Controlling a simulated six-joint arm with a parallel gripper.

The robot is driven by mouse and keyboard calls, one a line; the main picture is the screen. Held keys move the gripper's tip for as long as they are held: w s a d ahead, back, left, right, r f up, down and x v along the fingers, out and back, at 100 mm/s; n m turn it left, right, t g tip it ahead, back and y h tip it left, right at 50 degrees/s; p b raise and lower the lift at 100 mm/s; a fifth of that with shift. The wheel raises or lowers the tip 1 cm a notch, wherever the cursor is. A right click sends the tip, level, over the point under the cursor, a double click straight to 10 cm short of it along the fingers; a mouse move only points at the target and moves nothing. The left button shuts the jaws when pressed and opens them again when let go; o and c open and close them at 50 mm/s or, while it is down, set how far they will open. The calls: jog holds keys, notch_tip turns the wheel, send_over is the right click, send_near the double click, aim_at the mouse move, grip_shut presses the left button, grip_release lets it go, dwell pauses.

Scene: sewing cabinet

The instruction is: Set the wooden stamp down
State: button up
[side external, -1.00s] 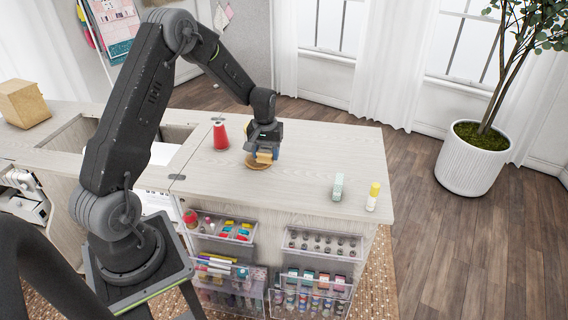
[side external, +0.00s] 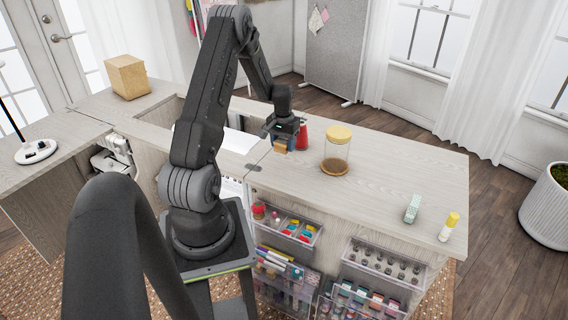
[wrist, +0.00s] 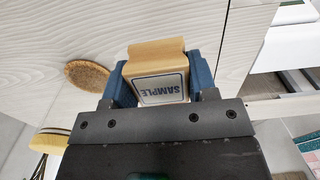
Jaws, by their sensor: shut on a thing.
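The wooden stamp (side external: 281,146) is a small tan block. In the wrist view the stamp (wrist: 158,75) shows a pale face marked "SAMPLE", upside down in the picture. My gripper (side external: 285,138) is shut on it, with a blue finger on each side; the gripper also fills the lower middle of the wrist view (wrist: 160,88).
A clear jar with a yellow lid (side external: 338,132) and a brown round base (side external: 335,168) stands right of the cone. An opening lies left of the gripper. Clear wood lies between jar and box.

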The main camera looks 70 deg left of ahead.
aim_at(284, 166)
notch_tip(284, 166, down, 7)
jog(key=shift+r, duration=0.15)
dwell(0.4)
jog(key=o, duration=0.9)
